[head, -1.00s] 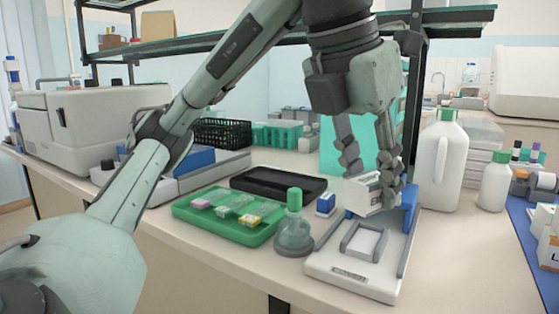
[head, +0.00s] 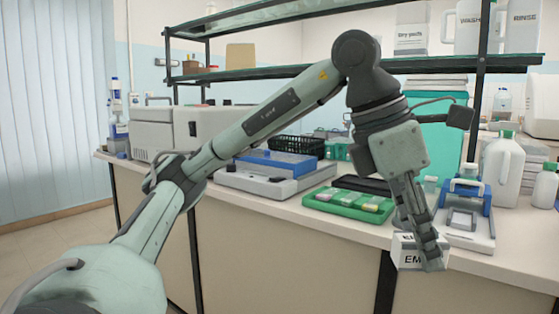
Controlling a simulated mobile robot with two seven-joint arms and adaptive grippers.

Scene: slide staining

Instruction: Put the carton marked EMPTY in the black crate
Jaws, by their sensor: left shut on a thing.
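My left gripper (head: 430,262) points down and is shut on a small white carton (head: 407,262). The visible letters on the carton read "EM"; the fingers hide the rest of its face. The carton hangs in front of the bench's front edge, in the lower right of the head view. The black crate (head: 295,147), with open mesh walls, stands at the back of the bench, left of and well apart from the gripper. My right gripper is not in view.
A blue-topped grey device (head: 275,175) stands in front of the crate. A green tray (head: 345,207) with small coloured items and a black tray (head: 362,185) lie right of it. A white device (head: 465,226) and a jug (head: 503,165) stand farther right. A shelf (head: 270,72) overhangs the back.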

